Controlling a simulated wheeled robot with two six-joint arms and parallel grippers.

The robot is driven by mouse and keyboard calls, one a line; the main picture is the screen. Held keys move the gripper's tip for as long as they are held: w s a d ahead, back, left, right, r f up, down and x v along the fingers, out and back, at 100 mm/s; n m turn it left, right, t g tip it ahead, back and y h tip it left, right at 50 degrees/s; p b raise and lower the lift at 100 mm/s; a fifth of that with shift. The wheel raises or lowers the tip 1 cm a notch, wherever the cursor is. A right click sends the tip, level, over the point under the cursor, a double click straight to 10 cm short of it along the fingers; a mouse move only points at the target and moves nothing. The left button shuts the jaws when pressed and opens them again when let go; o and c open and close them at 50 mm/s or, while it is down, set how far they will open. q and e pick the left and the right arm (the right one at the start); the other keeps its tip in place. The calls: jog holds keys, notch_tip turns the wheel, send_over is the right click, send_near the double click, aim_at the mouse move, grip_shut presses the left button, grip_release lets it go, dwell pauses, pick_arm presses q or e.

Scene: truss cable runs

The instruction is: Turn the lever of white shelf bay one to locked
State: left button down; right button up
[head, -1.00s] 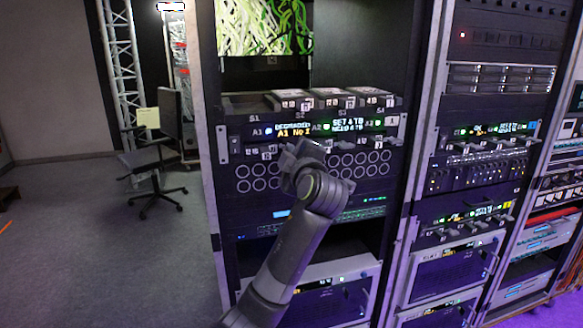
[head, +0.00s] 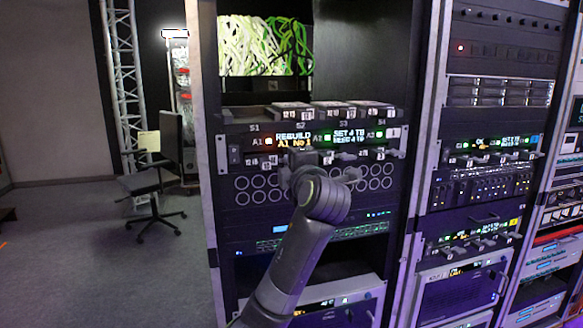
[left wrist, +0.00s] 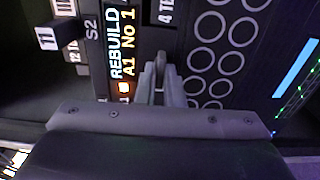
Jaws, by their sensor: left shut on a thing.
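The shelf unit with the white tag 1 (head: 394,132) is in the left rack. Its display (head: 294,141) reads REBUILD, A1 No 1, and shows in the left wrist view (left wrist: 122,45). My left gripper (head: 298,160) is at the unit's lower front edge, just below the display. In the left wrist view my left gripper's fingers (left wrist: 160,82) are closed together beside the display text, shut on a small part, apparently a lever. The fingers hide most of that part, and I cannot tell its angle. My right gripper is not in view.
Several numbered drive blocks (head: 335,107) sit above the display. A panel of round holes (head: 250,190) lies below it. A second rack (head: 480,185) with similar units stands to the right. An office chair (head: 160,175) stands on open floor at the left.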

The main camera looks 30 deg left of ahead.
pick_arm(q)
jog(key=shift+r, duration=0.25)
jog(key=c, duration=1.9)
grip_release()
jog(key=o, duration=0.3)
jog(key=shift+w+a+f, duration=0.1)
jog(key=shift+f, duration=0.1)
jog(key=shift+o, duration=0.2)
jog(key=b+v, duration=0.3)
jog(key=v, duration=1.4)
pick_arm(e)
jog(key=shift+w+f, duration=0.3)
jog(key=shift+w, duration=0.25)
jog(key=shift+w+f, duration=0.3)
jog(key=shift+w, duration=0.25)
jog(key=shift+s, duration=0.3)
